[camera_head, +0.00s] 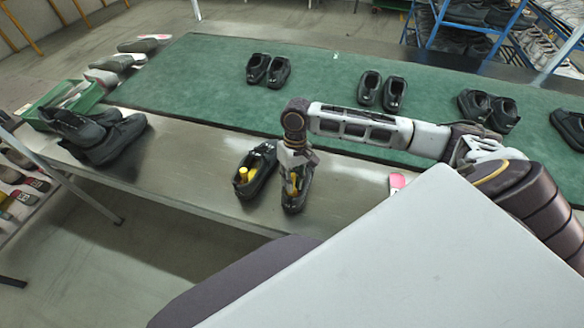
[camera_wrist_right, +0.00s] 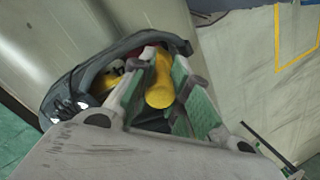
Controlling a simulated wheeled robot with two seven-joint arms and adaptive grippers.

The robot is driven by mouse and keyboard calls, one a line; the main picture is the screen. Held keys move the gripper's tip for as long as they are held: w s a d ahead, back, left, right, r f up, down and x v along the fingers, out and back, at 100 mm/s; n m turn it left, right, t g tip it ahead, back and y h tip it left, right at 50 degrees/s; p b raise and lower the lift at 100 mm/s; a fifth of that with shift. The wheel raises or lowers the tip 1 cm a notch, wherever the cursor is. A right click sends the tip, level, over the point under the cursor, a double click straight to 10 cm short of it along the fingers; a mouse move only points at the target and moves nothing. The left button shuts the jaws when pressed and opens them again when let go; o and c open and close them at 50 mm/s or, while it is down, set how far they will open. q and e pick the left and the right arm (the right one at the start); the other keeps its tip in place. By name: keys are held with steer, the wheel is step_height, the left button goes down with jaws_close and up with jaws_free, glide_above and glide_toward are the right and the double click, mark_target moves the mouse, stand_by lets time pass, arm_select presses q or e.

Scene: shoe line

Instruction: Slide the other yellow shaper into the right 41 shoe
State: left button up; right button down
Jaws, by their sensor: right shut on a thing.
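Two black shoes stand side by side on the metal strip in front of the green belt. The left one of the pair (camera_head: 252,180) has a yellow shaper (camera_head: 243,175) in its opening. The right one (camera_head: 294,202) is under my right gripper (camera_head: 294,170), which points down into its opening. In the right wrist view the gripper (camera_wrist_right: 165,95) is shut on a yellow shaper (camera_wrist_right: 159,92), inside the shoe's opening (camera_wrist_right: 85,75). How deep the shaper sits is hidden by the fingers. My left gripper is not in view.
Several pairs of black shoes, such as one pair (camera_head: 268,69), stand on the green belt (camera_head: 210,75). Dark shoes (camera_head: 95,135) lie at the left beside a green crate (camera_head: 95,97).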

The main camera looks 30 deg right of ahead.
steer(key=shift+f+t+h, duration=0.3)
steer(key=shift+f, duration=0.2)
steer(key=shift+s+f, duration=0.1)
steer(key=shift+f, duration=0.25)
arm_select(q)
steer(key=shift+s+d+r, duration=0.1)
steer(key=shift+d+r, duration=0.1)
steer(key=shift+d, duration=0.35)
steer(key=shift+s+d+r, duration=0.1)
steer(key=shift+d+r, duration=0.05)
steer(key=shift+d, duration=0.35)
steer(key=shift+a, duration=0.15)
arm_select(e)
steer(key=shift+a, duration=0.1)
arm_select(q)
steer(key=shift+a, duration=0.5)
arm_select(e)
steer(key=c, duration=1.3)
jaws_free()
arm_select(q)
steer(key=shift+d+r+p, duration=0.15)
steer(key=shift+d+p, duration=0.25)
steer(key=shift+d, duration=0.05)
arm_select(e)
steer(key=shift+r, duration=0.15)
